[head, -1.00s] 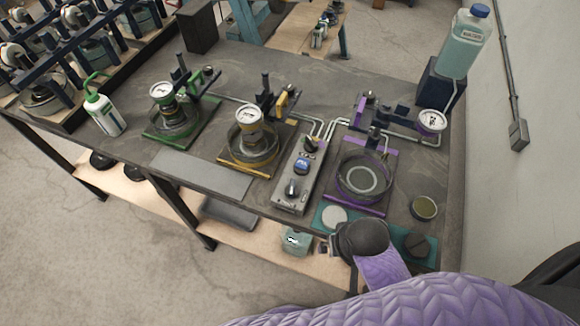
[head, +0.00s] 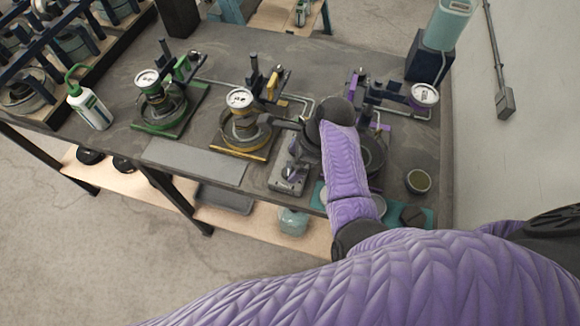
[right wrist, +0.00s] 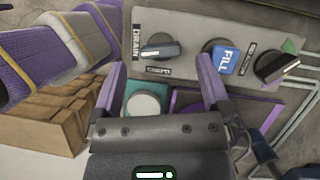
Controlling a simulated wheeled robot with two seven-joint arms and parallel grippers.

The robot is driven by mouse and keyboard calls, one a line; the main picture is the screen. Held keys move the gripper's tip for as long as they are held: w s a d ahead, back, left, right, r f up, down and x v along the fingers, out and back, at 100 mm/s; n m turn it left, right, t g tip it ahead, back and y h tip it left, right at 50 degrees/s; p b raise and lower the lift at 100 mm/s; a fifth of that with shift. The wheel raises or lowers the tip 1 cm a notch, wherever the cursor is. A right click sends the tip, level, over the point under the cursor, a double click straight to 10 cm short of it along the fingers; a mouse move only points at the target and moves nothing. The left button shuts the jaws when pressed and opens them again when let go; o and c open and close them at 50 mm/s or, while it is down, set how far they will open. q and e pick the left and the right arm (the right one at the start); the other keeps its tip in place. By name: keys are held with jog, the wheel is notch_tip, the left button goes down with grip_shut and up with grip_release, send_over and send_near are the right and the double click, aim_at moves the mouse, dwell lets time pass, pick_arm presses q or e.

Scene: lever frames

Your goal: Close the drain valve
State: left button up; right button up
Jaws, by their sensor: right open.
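The drain valve is a dark lever knob (right wrist: 163,49) beside the DRAIN label on the grey control box (right wrist: 188,18). In the right wrist view its handle lies roughly sideways, its end to the right. My right gripper (right wrist: 162,64) is open, its two purple fingers apart with nothing between them. The knob shows beyond the fingertips, between them in the picture; I see no contact. The blue FILL knob (right wrist: 224,58) is to the right of it. In the head view the control box (head: 288,178) is partly covered by my right arm. My left gripper is out of view.
Another dark knob (right wrist: 274,67) is right of FILL, with thin metal pipes nearby. In the head view, yellow (head: 240,125) and green (head: 165,103) gauge stations stand left of the box. A grey flat plate (head: 195,160) lies in front of them. A small round dish (head: 418,181) sits at right.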

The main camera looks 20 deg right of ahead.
aim_at(289, 169)
jog(key=x, duration=0.3)
jog(key=shift+b, duration=0.4)
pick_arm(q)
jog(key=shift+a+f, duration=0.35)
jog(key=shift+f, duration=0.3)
pick_arm(e)
jog(key=c, duration=1.3)
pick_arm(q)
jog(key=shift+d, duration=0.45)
